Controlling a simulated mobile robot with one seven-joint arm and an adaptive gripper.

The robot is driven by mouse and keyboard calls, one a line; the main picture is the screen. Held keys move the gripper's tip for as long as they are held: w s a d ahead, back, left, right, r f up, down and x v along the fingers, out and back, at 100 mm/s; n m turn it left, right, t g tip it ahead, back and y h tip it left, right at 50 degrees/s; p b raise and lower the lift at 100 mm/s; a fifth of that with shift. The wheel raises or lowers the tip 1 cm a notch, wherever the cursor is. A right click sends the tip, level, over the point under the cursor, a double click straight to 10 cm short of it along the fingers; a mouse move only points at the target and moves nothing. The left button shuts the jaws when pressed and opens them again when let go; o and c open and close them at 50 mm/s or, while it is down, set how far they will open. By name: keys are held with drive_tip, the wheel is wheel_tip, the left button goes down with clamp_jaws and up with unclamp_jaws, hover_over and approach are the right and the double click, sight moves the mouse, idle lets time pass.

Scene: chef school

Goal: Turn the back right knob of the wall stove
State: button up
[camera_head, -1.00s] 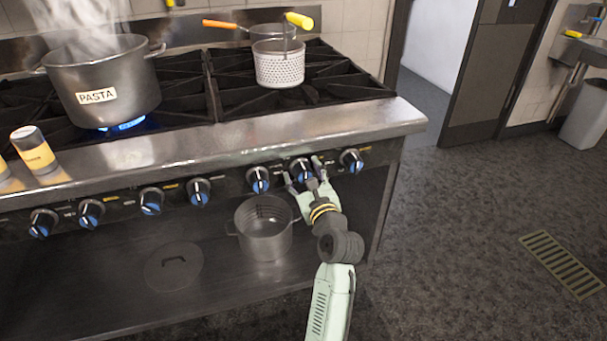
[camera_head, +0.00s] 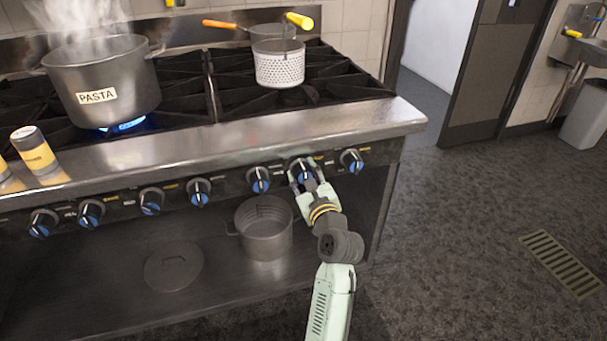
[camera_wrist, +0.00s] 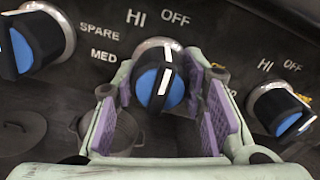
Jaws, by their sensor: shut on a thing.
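The knob in my gripper is the second from the right on the stove front (camera_head: 303,172), black with a blue face. In the wrist view, this knob (camera_wrist: 160,84) has its white pointer line nearly upright, slightly tilted, below the OFF mark. My gripper (camera_head: 307,172) is shut on it, with one purple-padded finger on each side. In the wrist view, my gripper (camera_wrist: 166,92) frames the knob from left and right. The rightmost knob (camera_head: 351,160) is free, and it also shows in the wrist view (camera_wrist: 283,108).
Another knob (camera_head: 258,179) is close on the left. The steel front ledge (camera_head: 250,135) juts out above the knobs. A steaming pasta pot (camera_head: 105,80) stands over a blue flame; a white basket (camera_head: 279,66) is at the back right. The lower shelf holds a pot (camera_head: 265,235). Floor at right is clear.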

drive_tip(key=n, duration=0.3)
drive_tip(key=shift+n, duration=0.3)
drive_tip(key=n, duration=0.3)
drive_tip(key=shift+n, duration=0.3)
drive_tip(key=n+b, duration=0.1)
drive_tip(key=n, duration=0.3)
drive_tip(key=shift+d+n, duration=0.1)
drive_tip(key=shift+n, duration=0.2)
drive_tip(key=n+b, duration=0.1)
drive_tip(key=n, duration=0.2)
drive_tip(key=shift+n, duration=0.3)
drive_tip(key=n+b, duration=0.2)
drive_tip(key=n, duration=0.2)
drive_tip(key=shift+n, duration=0.3)
drive_tip(key=n+b, duration=0.2)
drive_tip(key=n, duration=0.1)
drive_tip(key=shift+n, duration=0.3)
drive_tip(key=n+b, duration=0.3)
drive_tip(key=n, duration=0.1)
drive_tip(key=shift+r+n+b, duration=0.15)
drive_tip(key=shift+n+b, duration=0.65)
drive_tip(key=shift+n, duration=0.9)
